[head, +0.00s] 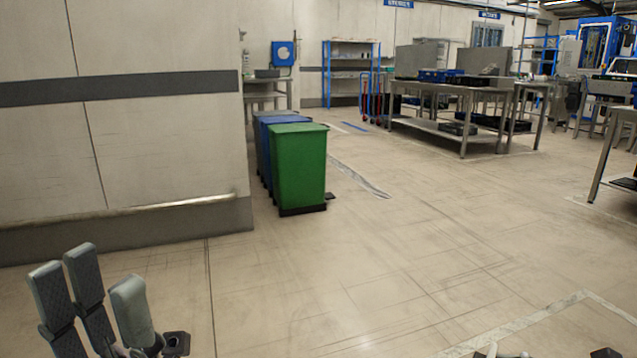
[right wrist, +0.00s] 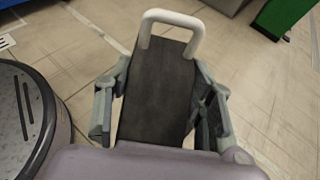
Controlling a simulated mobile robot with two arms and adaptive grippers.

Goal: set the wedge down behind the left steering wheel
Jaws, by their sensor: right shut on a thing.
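The wedge (right wrist: 155,95) is a dark grey slab with a white loop handle at its far end. It shows in the right wrist view, between the fingers of my right gripper (right wrist: 158,98), which is shut on it. The wedge is held above the floor. My left gripper (head: 98,278) is at the lower left of the head view, with its fingers apart and nothing between them. At the bottom edge of the head view only small light and dark tips show, too cut off to tell. No steering wheel is in sight in either view.
A green bin (head: 298,168) with blue and grey bins behind it stands by the wall corner. Metal tables (head: 450,88) stand at the back right, and a blue-framed shelf (head: 350,72) stands at the back. The floor (head: 400,250) in the middle is clear.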

